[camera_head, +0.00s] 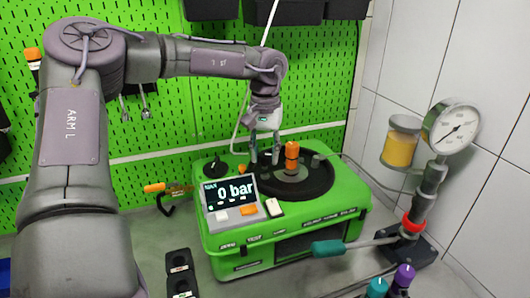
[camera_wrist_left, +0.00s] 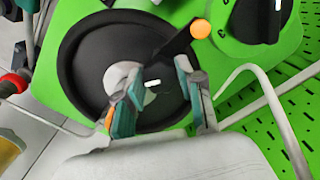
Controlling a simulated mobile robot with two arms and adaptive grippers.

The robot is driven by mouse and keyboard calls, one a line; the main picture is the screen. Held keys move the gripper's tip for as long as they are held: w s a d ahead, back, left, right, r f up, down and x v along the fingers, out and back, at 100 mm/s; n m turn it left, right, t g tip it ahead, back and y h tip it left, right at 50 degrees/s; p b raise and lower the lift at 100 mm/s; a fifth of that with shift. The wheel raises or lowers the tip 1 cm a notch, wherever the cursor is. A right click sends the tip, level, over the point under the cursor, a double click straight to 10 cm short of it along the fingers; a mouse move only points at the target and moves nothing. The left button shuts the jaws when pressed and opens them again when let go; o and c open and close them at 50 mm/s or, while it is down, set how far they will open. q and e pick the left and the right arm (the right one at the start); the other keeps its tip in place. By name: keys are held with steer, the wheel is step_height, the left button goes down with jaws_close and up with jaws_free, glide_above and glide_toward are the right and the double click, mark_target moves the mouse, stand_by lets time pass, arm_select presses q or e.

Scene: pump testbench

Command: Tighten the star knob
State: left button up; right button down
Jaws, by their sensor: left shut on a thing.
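My left gripper (camera_head: 265,160) points down over the left part of the round black top (camera_head: 318,190) of the green pump unit (camera_head: 235,262). In the left wrist view its two teal-padded fingers (camera_wrist_left: 158,95) straddle a dark knob with a white mark (camera_wrist_left: 152,84), which I take to be the star knob. The gripper is shut on it. The fingers and shadow hide most of the knob, so its star shape cannot be made out. A black lever with an orange ball (camera_wrist_left: 200,28) shows right beside the fingers. My right gripper is not in view.
An orange cylinder (camera_head: 291,155) stands upright close beside the gripper. A display (camera_head: 230,192) reads 0 bar. At right stand a pressure gauge (camera_head: 452,127), a yellow-filled jar (camera_head: 400,148) and a teal-handled lever (camera_head: 328,248). A green pegboard (camera_head: 180,100) is behind.

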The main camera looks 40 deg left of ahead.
mark_target(265, 154)
arm_select(q)
steer(key=o, duration=1.1)
steer(key=shift+o, duration=0.2)
steer(key=shift+r, duration=0.1)
step_height(265, 154, up, 12)
